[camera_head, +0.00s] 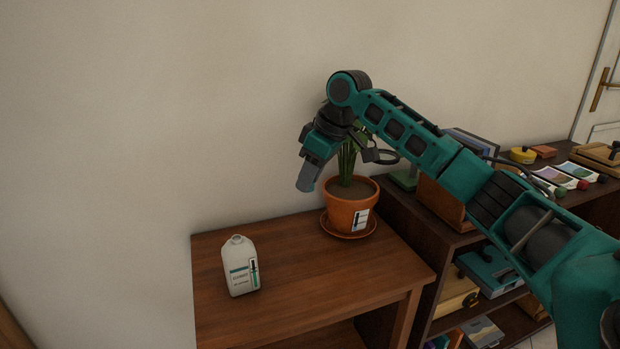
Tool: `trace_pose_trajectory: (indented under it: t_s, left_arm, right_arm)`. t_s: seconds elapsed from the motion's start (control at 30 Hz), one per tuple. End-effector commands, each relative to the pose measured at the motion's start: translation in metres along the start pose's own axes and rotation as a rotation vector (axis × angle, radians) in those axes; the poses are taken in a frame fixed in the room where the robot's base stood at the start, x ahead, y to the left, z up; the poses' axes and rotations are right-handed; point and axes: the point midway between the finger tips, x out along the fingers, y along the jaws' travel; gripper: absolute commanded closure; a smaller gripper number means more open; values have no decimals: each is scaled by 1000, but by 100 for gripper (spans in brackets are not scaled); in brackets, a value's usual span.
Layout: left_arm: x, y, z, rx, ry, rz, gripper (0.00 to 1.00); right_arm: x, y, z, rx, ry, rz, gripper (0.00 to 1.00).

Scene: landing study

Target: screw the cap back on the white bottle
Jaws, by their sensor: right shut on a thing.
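The white bottle (238,270) stands upright on the wooden side table. Its short neck is bare, with no cap on it, and its label has teal and dark parts. My right gripper (308,182) hangs in the air above the table, up and to the right of the bottle and in front of the potted plant. It points down and slightly left, well apart from the bottle. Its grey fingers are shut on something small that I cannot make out. I see no cap lying on the table. My left gripper is out of view.
A plant in a terracotta pot (349,212) stands on a saucer at the table's back right. The wooden table (300,285) is clear around the bottle. A dark shelf (447,236) with books and boxes stands to the right, behind my right arm. A plain wall is behind.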

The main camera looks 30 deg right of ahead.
Motion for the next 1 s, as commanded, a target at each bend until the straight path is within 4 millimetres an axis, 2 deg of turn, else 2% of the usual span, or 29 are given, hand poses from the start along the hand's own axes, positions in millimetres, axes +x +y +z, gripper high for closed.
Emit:
trace_pose_trajectory:
  t_s: [0.2, 0.33, 0.47, 0.57, 0.7, 0.8, 0.9, 1.0]
  left_arm:
    - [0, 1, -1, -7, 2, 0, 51]
    - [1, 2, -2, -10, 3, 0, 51]
    - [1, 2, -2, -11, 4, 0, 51]
    - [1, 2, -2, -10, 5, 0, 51]
    - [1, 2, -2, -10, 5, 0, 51]
    - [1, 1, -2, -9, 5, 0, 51]
    - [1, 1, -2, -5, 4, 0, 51]
    - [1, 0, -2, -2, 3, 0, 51]
  right_arm:
    - [0, -2, 0, 3, 0, 2, 100]
    - [1, -20, -2, 34, -1, 17, 100]
    - [0, -60, -4, 109, 1, 51, 100]
    - [0, -98, -1, 190, 0, 86, 100]
    - [-2, -147, 10, 307, 2, 135, 100]
    - [-4, -175, 21, 380, 1, 163, 100]
    - [-6, -196, 30, 436, 3, 185, 100]
    - [-8, -208, 38, 474, 1, 199, 100]
